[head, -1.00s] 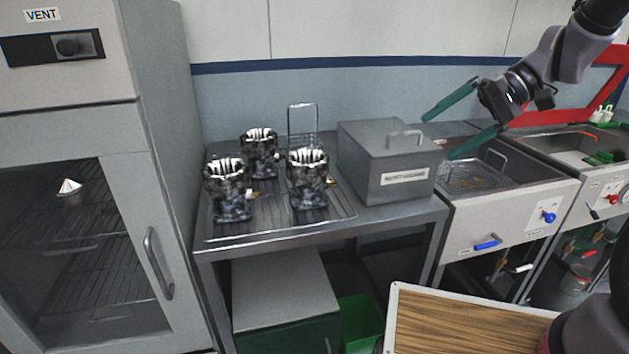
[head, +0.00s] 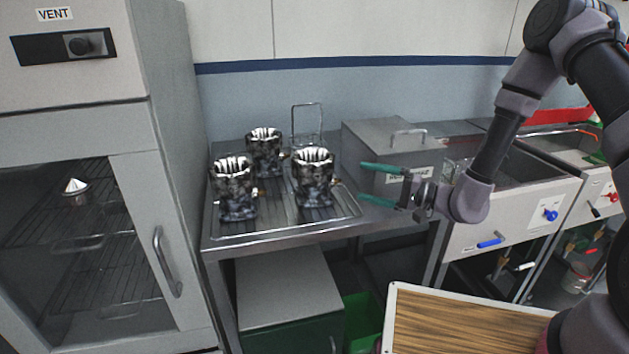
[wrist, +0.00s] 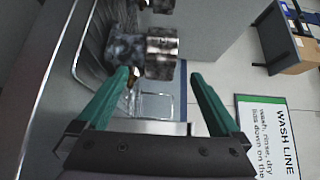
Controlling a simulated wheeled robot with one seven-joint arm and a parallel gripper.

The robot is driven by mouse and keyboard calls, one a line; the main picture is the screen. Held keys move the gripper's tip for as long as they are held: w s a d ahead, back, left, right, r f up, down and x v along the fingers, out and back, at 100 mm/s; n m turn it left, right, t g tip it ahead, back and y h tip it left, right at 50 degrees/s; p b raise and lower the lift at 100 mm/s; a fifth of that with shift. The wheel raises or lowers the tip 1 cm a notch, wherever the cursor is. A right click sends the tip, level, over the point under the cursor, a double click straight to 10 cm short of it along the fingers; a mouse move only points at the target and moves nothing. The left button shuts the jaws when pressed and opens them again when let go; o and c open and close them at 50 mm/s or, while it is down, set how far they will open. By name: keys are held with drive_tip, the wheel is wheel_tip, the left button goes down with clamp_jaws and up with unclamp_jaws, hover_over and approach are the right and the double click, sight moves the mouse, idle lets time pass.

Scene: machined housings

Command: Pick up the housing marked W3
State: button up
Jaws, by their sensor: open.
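Three metal housings with shiny fluted tops and mottled dark bodies stand upright on a ribbed tray (head: 270,229) in the head view: front left (head: 233,188), back (head: 264,151) and front right (head: 313,178). I cannot read a W3 mark on any of them. My gripper (head: 361,183) is open and empty, pointing left, a short way right of the front right housing. In the wrist view my gripper (wrist: 160,75) has its green fingers apart, with a housing (wrist: 147,52) ahead of them. Another housing (wrist: 160,5) is cut off at the top edge.
A grey lidded metal box (head: 372,150) stands right behind my gripper. A wire frame (head: 307,125) rises at the tray's back. Sinks (head: 515,205) are to the right and a vented cabinet (head: 175,180) to the left. A wooden board (head: 450,325) is in front.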

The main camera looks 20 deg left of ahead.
sight(330, 171)
drive_tip(key=a, duration=0.3)
drive_tip(key=w+a, duration=0.1)
drive_tip(key=a, duration=0.4)
drive_tip(key=shift+w+a+r, duration=0.1)
drive_tip(key=shift+w+a, duration=0.25)
drive_tip(key=shift+w, duration=0.05)
drive_tip(key=shift+r, duration=0.1)
clamp_jaws()
